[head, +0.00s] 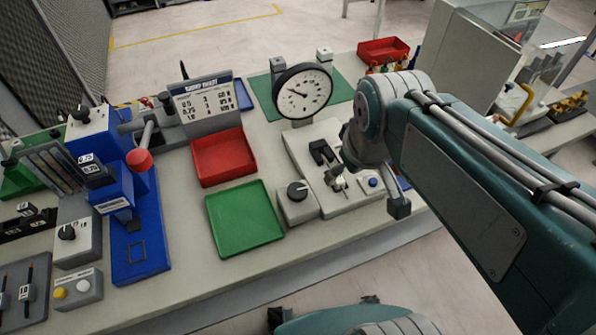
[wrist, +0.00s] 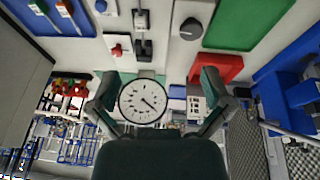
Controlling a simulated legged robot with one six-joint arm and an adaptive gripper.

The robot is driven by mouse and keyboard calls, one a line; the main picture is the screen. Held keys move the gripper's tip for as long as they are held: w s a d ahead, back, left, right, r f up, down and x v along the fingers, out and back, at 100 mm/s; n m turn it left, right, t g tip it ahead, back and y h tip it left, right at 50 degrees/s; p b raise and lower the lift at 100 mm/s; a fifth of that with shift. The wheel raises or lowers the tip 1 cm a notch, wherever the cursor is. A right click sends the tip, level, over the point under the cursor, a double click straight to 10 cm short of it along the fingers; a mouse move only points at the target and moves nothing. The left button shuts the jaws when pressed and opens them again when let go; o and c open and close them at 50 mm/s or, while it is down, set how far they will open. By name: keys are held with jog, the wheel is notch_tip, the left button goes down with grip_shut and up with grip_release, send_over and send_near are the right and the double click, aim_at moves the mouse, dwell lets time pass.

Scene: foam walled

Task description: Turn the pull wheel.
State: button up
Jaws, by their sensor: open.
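A black round knob with a pale pointer mark, which looks like the pull wheel (head: 297,190), sits on a small grey box in front of the dial gauge (head: 303,91) in the head view. It also shows near the top of the wrist view (wrist: 190,28). The gauge has a white face and stands behind a pale tester base (head: 330,200) with a black clamp (head: 322,152). My gripper (wrist: 160,76) is open and empty, its fingers spread wide in the wrist view. It is apart from the knob, above the tester's right side; my arm partly hides it in the head view.
A red tray (head: 224,157) and a green tray (head: 244,219) lie left of the knob. A blue press (head: 107,165) with a red-tipped lever stands further left. A grey machine (head: 478,55) stands at the right.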

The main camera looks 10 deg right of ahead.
aim_at(297, 190)
jog(key=w+a+f+n+g, duration=0.4)
jog(key=w+a+f+n, duration=0.2)
jog(key=w+a+n, duration=0.2)
notch_tip(297, 190, down, 11)
jog(key=shift+r, duration=0.1)
jog(key=c, duration=1.1)
